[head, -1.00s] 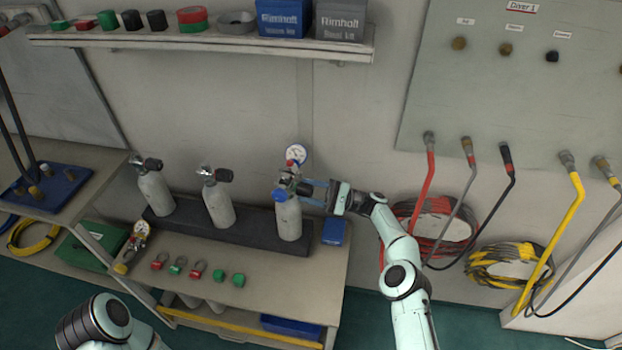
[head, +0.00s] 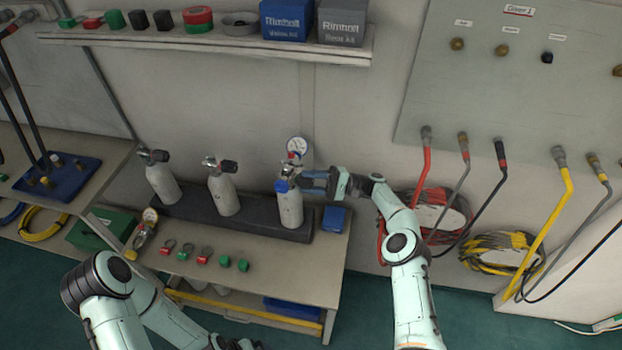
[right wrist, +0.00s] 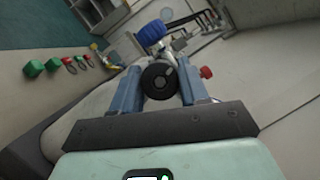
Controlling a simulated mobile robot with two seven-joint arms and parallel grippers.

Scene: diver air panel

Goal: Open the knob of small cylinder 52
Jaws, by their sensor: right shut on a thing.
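Three small grey cylinders stand in a dark rack (head: 240,217) on the bench. The right one (head: 290,208) has a blue knob (head: 281,186) on its valve and a gauge (head: 297,147) above it. No number is readable on any cylinder. My right gripper (head: 308,183) reaches the right cylinder's valve from the right. In the right wrist view its fingers (right wrist: 159,88) are shut on a round black knob (right wrist: 160,80), with the blue knob (right wrist: 150,33) beyond and a red knob (right wrist: 206,72) at the right. My left gripper (head: 238,343) is partly cut off at the bottom edge.
The left cylinder (head: 163,185) and middle cylinder (head: 224,194) have black knobs. Red and green caps (head: 204,257) lie along the bench front. A blue box (head: 334,219) sits right of the rack. A shelf (head: 210,51) hangs above; hoses hang at the right.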

